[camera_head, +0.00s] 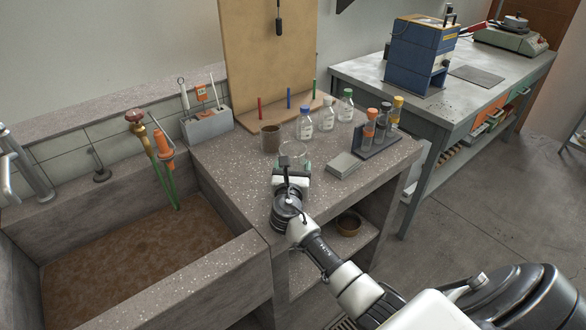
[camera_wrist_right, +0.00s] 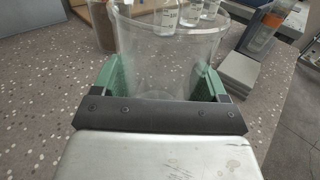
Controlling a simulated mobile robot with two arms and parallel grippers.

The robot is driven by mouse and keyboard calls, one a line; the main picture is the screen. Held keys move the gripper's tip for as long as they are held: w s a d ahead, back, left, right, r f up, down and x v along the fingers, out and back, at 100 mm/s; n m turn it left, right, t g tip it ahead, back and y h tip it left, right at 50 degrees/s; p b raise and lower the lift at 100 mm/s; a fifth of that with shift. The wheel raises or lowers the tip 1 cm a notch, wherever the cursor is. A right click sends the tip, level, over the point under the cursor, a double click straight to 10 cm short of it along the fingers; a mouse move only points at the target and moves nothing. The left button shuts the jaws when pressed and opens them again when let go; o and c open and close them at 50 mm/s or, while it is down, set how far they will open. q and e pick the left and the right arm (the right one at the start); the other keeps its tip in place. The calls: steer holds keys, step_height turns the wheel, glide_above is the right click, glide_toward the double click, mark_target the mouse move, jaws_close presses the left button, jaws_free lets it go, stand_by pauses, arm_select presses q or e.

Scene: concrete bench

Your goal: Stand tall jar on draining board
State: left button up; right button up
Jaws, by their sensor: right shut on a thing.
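The tall clear glass jar (camera_head: 294,151) is over the front part of the speckled bench. My right gripper (camera_head: 290,166) is shut on it, with green finger pads on either side of its wall in the right wrist view (camera_wrist_right: 160,85). The jar looks upright and empty; I cannot tell if its base touches the bench. A wooden board (camera_head: 264,60) stands upright at the back, with a low wooden base and red, blue and green pegs; it seems to be the draining board. My left gripper is not in view.
A brown jar (camera_head: 270,139) stands behind the held jar. Several capped bottles (camera_head: 305,125) stand before the board. A dark tube rack (camera_head: 376,140) and grey stacked plates (camera_head: 343,165) are at right. A deep sink (camera_head: 130,245) lies left. Bare bench shows at front left.

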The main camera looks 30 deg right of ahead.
steer(key=o, duration=1.2)
steer(key=shift+f, duration=0.15)
steer(key=shift+o, duration=0.2)
steer(key=shift+r, duration=0.25)
steer(key=v, duration=1.2)
steer(key=shift+s+f, duration=0.1)
steer(key=shift+f, duration=0.05)
